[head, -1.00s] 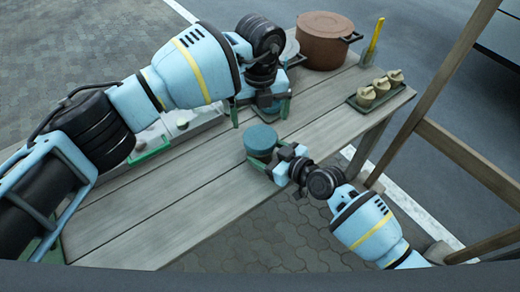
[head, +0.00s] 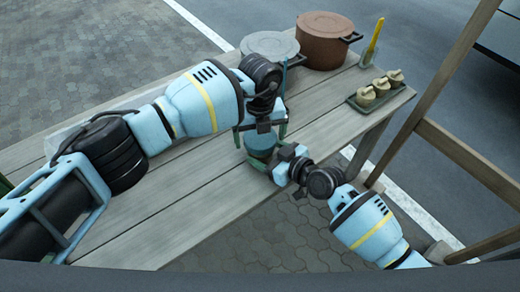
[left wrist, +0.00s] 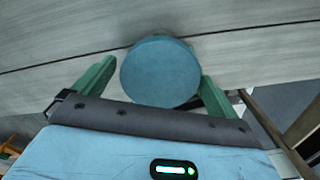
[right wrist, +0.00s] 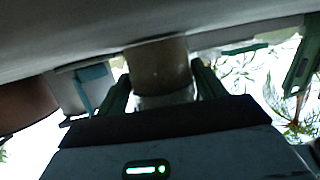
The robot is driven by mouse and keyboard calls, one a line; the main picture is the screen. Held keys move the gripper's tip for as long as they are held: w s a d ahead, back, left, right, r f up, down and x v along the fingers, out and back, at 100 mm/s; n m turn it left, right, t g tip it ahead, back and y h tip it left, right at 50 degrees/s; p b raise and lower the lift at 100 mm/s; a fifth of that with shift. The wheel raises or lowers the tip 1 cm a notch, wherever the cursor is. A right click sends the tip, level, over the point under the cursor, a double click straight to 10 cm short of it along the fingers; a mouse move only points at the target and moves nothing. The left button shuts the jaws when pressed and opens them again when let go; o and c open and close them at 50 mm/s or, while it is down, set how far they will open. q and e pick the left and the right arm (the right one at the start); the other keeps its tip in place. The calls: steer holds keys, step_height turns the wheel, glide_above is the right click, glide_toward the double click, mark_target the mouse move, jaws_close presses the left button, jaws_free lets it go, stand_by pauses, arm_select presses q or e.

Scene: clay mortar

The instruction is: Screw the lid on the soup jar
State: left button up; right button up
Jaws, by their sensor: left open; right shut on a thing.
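The soup jar (right wrist: 160,68) stands on the wooden table near its front edge, with the round teal lid (left wrist: 160,72) on top. Whether the lid is threaded tight cannot be told. My left gripper (head: 260,136) is above the jar, pointing down and open. Its green fingers stand on either side of the lid in the left wrist view, with a gap on the left and the right finger close to the rim. My right gripper (head: 271,163) comes from the front right and is shut on the jar's body, low down. My left gripper partly hides the lid in the head view.
A grey lidded pot (head: 270,44) and a brown pot (head: 324,42) stand at the table's far end. A tray (head: 402,88) with several small pale pieces and a yellow-handled tool (head: 374,40) are at the right. A wooden frame (head: 450,150) rises at right. The front table top (head: 170,220) is clear.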

arm_select(q)
steer(key=c, duration=1)
steer(key=m, duration=2.2)
steer(key=o, duration=1.1)
steer(key=shift+c, duration=0.2)
step_height(320, 180, up, 12)
